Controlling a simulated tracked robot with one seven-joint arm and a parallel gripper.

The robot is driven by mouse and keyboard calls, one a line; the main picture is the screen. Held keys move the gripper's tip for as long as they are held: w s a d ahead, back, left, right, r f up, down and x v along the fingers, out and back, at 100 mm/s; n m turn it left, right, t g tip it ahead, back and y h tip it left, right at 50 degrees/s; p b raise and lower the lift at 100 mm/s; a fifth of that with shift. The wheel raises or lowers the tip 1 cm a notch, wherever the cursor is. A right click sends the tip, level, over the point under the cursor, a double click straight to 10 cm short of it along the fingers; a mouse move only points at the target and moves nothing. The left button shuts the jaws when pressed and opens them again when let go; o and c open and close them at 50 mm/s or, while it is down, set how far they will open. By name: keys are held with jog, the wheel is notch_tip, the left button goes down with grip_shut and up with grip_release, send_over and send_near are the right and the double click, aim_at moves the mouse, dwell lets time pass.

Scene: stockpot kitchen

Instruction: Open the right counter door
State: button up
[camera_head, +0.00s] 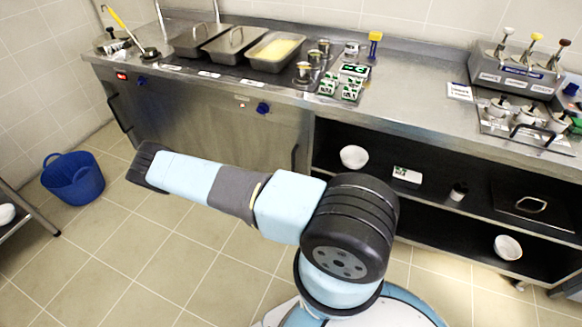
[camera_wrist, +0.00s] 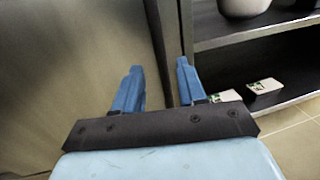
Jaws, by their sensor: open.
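The right counter door (camera_head: 248,132) is a grey metal panel below the counter, left of the open shelves, and looks shut. Its dark upright handle (camera_head: 294,160) is near its right edge. In the wrist view the door (camera_wrist: 75,60) fills the left side. My gripper (camera_wrist: 157,85) is open, its two blue fingers pointing at the door's right edge. A dark upright strip runs between the fingers; I cannot tell whether it is the handle or the cabinet edge, or whether the fingers touch it. My gripper is not visible in the head view.
Open shelves (camera_head: 440,205) with bowls and small items lie right of the door. The left door (camera_head: 150,108) is beside it. A blue basket (camera_head: 73,180) stands on the floor at left. Metal pans (camera_head: 230,42) sit on the counter. The tiled floor before the doors is mostly clear.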

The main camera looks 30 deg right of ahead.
aim_at(292, 166)
jog(key=x, duration=0.8)
jog(key=shift+w+d, duration=0.15)
jog(key=shift+d, duration=0.1)
grip_shut()
